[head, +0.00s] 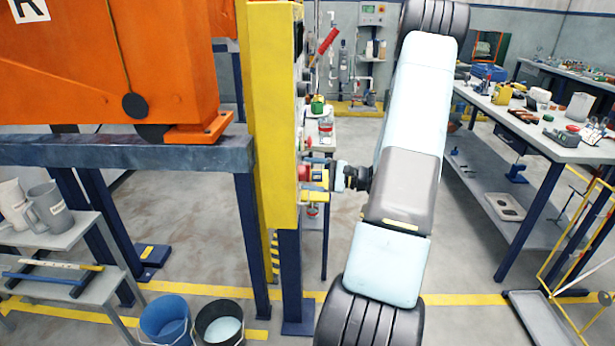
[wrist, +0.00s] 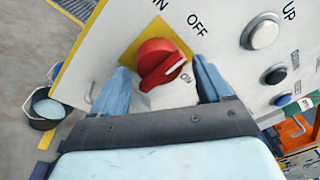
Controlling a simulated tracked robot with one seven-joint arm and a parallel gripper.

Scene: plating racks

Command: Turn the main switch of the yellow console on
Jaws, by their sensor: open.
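The yellow console (head: 270,120) stands left of my arm in the head view, its panel seen edge-on. The main switch is a red rotary knob (wrist: 160,62) on a yellow plate in the wrist view, with MAIN, OFF and ON labels around it. Its raised grip slants from lower left to upper right; I cannot tell for sure which label it points to. The knob also shows in the head view (head: 304,173). My gripper (wrist: 162,75) is open, one blue finger on each side of the knob. Whether the fingers touch it is unclear.
Push buttons (wrist: 262,33) sit right of the switch on the same panel. A green-topped jar (head: 317,104) stands on a bench behind the console. Blue (head: 165,318) and black (head: 219,325) buckets stand on the floor at lower left. A long workbench (head: 545,135) is at right.

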